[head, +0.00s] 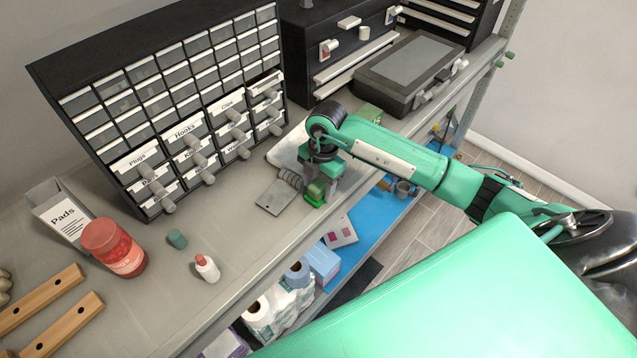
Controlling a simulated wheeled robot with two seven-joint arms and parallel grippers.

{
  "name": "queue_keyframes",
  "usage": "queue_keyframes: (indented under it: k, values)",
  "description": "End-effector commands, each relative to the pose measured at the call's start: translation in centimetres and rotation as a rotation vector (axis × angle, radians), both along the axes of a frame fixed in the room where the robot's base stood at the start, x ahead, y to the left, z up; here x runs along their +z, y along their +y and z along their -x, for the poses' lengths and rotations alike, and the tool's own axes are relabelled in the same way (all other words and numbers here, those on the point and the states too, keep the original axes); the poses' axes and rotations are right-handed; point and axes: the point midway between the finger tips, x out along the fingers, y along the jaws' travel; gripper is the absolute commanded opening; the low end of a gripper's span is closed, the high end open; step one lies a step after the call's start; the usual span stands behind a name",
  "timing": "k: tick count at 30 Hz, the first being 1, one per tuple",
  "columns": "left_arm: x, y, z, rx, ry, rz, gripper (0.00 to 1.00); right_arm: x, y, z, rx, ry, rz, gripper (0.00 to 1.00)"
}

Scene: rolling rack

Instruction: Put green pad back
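My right gripper (315,190) points down at the worktop near its front edge, in the middle of the head view. A small bright green piece (316,198) shows at its fingertips; it may be the green pad, but the gripper hides much of it. I cannot tell whether the fingers are closed on it. An open box labelled "Pads" (62,216) stands at the left of the worktop, well away from the gripper. My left gripper is out of view.
A grey plate (272,197) lies left of the gripper. A drawer cabinet (140,75) stands behind. A red jar (112,247), a teal cylinder (177,238) and a small white bottle (207,268) stand near the box. A dark case (408,72) is at the back right.

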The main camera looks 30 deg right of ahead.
Motion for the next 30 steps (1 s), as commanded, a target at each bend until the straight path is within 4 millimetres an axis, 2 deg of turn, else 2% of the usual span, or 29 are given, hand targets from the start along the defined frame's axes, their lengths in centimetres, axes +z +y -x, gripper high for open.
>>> queue_keyframes:
  k: [10, 11, 14, 24, 30]
  values:
    - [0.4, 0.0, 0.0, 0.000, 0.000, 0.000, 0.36, 0.5, 0.0, 0.0, 0.000, 0.000, 0.000, 0.54]
    - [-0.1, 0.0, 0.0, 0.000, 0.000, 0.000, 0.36, 0.5, -0.1, -0.1, 0.000, -0.002, 0.000, 0.54]
    - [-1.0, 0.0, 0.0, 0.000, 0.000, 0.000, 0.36, 1.8, -0.2, -0.2, 0.001, -0.005, 0.001, 0.54]
    - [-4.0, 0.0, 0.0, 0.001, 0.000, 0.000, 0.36, 8.9, -1.0, -0.5, 0.000, -0.005, 0.000, 0.54]
    - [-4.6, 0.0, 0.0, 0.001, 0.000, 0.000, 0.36, 11.3, -1.3, -0.5, 0.001, -0.002, 0.000, 0.54]
